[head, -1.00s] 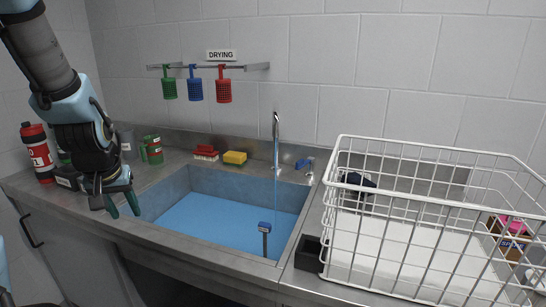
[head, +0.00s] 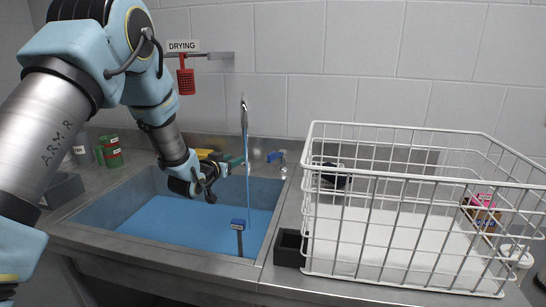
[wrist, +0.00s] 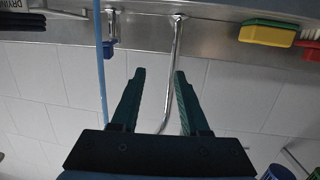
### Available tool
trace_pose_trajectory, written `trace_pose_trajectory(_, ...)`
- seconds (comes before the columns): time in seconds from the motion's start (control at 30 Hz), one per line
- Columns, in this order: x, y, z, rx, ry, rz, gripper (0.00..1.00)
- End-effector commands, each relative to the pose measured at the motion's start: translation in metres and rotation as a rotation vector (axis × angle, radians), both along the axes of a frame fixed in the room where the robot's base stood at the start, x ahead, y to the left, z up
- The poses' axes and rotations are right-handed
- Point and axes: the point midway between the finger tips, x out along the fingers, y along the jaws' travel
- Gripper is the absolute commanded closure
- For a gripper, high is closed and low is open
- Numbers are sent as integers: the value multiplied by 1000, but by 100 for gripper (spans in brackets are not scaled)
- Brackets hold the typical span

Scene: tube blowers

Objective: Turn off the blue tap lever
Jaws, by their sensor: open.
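The blue tap lever (head: 274,156) sits on the counter behind the sink, right of the tap spout (head: 244,108). Blue water runs from the spout into the sink (head: 262,192). My gripper (head: 240,161) is open and empty over the back of the sink, left of the lever and apart from it. In the wrist view, which looks upside down, the lever (wrist: 109,48) is beyond and left of my open gripper (wrist: 158,73). The spout (wrist: 176,62) shows between the fingers, and the water stream (wrist: 102,75) passes left of them.
A white wire basket (head: 330,128) stands on the counter to the right, with a small dark box (head: 290,247) beside it. A yellow sponge (wrist: 267,33) and a red brush (wrist: 308,50) lie behind the sink.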

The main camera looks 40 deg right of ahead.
Motion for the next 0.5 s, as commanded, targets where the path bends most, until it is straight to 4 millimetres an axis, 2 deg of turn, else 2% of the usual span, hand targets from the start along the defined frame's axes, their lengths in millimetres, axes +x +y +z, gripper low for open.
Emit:
trace_pose_trajectory(0.03, -20, -23, -8, -44, -17, -55, 55)
trace_pose_trajectory(0.1, -41, -44, -9, -98, -37, -111, 55)
trace_pose_trajectory(0.2, -57, -59, -9, -143, -50, -154, 55)
trace_pose_trajectory(0.37, -58, -72, -6, -156, -55, -166, 55)
trace_pose_trajectory(0.5, -53, -92, -5, -155, -56, -165, 55)
